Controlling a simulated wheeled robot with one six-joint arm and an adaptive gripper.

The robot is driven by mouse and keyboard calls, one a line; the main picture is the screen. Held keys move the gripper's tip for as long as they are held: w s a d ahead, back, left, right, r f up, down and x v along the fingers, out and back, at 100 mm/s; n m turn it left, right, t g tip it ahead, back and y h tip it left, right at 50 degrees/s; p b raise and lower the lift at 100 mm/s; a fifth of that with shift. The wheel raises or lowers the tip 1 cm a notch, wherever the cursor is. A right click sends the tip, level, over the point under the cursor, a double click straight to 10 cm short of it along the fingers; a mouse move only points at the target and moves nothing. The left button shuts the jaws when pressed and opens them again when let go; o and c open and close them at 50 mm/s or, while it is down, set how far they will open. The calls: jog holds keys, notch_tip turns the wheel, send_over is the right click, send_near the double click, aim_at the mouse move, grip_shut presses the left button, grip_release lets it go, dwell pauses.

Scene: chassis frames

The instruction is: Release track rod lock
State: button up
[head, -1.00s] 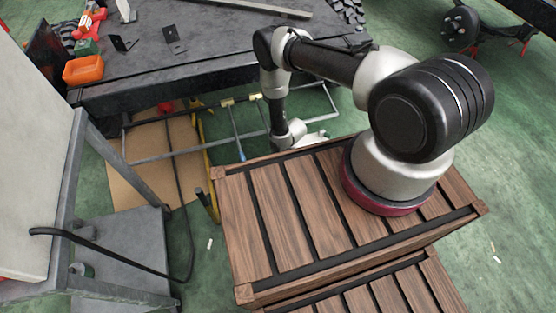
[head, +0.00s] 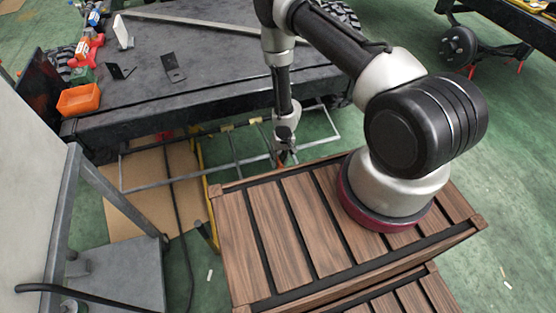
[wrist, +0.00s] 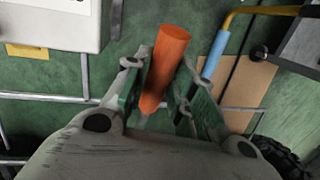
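In the wrist view an orange-red cylindrical handle (wrist: 168,60) lies between the two fingers of my gripper (wrist: 160,72). The fingers are apart. The handle is close to the left finger's green pad, and a gap shows on the right, so I see no firm hold. A thin grey rod shows below the handle's lower end. In the head view my gripper (head: 284,155) points down near the far edge of the slatted wooden top, and the handle there is too small to make out clearly. I cannot tell which part is the track rod lock.
A blue-gripped lever (wrist: 215,55) with a yellow pipe is to the right in the wrist view. Grey frame rails (head: 150,187) lie low beside the dark workbench (head: 215,60). The wooden top (head: 300,215) stands close to my arm. Brown cardboard (head: 130,215) lies on the floor.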

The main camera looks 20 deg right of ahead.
jog(key=o, duration=0.3)
jog(key=shift+w+a+r, duration=0.1)
jog(key=shift+w, duration=0.15)
jog(key=shift+o, duration=0.3)
jog(key=shift+s, duration=0.1)
jog(key=v, duration=1.2)
